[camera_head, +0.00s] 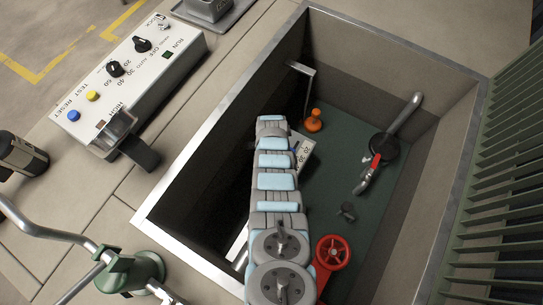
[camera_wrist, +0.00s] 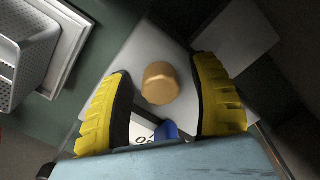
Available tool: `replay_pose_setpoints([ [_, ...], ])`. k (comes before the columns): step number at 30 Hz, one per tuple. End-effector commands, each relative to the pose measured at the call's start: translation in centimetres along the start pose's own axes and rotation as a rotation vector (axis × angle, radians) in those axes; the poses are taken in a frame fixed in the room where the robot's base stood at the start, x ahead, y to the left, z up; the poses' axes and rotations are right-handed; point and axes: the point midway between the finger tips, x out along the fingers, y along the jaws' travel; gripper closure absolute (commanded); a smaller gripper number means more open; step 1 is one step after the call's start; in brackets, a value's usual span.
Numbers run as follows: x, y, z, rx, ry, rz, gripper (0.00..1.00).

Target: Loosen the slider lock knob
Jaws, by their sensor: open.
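In the wrist view a round tan-orange knob (camera_wrist: 160,83) stands out from a light grey plate (camera_wrist: 150,45). I take it to be the slider lock knob. My gripper (camera_wrist: 165,70) is open, with one yellow-and-black finger on either side of the knob. Gaps show between the knob and both fingers. A blue part (camera_wrist: 167,129) and a white strip with dark printed digits show below the knob, partly hidden by my gripper. In the head view my arm reaches down into the pit and hides the knob and most of the gripper. A pale panel (camera_head: 304,150) shows beside the arm.
In the head view the pit floor holds an orange fitting (camera_head: 314,120), a red-handled valve (camera_head: 374,162) and a red handwheel (camera_head: 332,253). A control box (camera_head: 135,75) stands outside the metal rim. A grey perforated bin (camera_wrist: 22,50) is upper left in the wrist view.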

Motion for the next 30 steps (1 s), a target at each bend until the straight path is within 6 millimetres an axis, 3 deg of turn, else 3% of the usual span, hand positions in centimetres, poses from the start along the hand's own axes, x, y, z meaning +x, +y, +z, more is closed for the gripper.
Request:
replay_pose_setpoints([
  [7, 0.0, 0.02, 0.01, 0.0, 0.0, 0.001, 0.39],
  [12, 0.01, 0.03, 0.02, 0.0, 0.0, 0.001, 0.88],
  [14, 0.02, 0.05, 0.02, 0.0, 0.0, 0.001, 1.0],
  [30, 0.1, 0.08, 0.06, -0.072, -0.001, 0.001, 1.0],
])
